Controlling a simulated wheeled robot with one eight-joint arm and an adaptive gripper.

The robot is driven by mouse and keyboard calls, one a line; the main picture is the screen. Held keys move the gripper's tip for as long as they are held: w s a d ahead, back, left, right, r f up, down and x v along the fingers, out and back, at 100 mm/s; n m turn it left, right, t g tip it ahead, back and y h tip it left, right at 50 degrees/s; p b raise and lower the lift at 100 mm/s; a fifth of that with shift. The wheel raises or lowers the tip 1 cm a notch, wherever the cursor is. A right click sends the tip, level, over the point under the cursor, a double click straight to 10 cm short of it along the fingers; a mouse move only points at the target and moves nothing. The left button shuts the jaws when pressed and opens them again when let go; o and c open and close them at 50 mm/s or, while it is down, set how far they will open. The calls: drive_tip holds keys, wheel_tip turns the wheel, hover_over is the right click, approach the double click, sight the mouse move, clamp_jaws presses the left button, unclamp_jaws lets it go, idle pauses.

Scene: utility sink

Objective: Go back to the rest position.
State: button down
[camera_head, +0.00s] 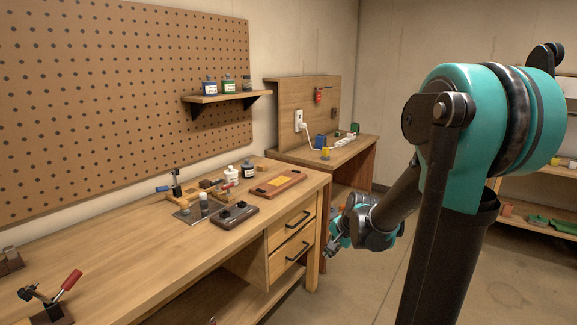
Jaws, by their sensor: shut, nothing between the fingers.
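My arm stands at the right of the head view. Its forearm reaches down and left to my gripper (332,246), which is shut and empty. The gripper is in the air over the aisle, just right of the wooden workbench (130,245) and its drawers. It appears apart from the bench. The gripper is small in the view, and part of it is hidden behind my wrist.
Bottles (232,175), a wooden tray (277,184) and a dark block (234,214) are on the bench. A red-handled clamp (52,300) is at its near end. A second table (335,152) stands behind. Shelves (540,205) are at right. Floor between is clear.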

drive_tip(key=s+d+f+n+h, duration=0.1)
drive_tip(key=s+d+f+n, duration=0.1)
drive_tip(key=s+n, duration=0.3)
drive_tip(key=s+d+f+n+h, duration=0.1)
drive_tip(key=s+n, duration=0.4)
drive_tip(key=s, duration=0.8)
drive_tip(key=d+h, duration=0.1)
drive_tip(key=d, duration=0.1)
drive_tip(key=shift+s+d+f, duration=0.15)
drive_tip(key=shift+d+f, duration=0.15)
drive_tip(key=shift+f, duration=0.1)
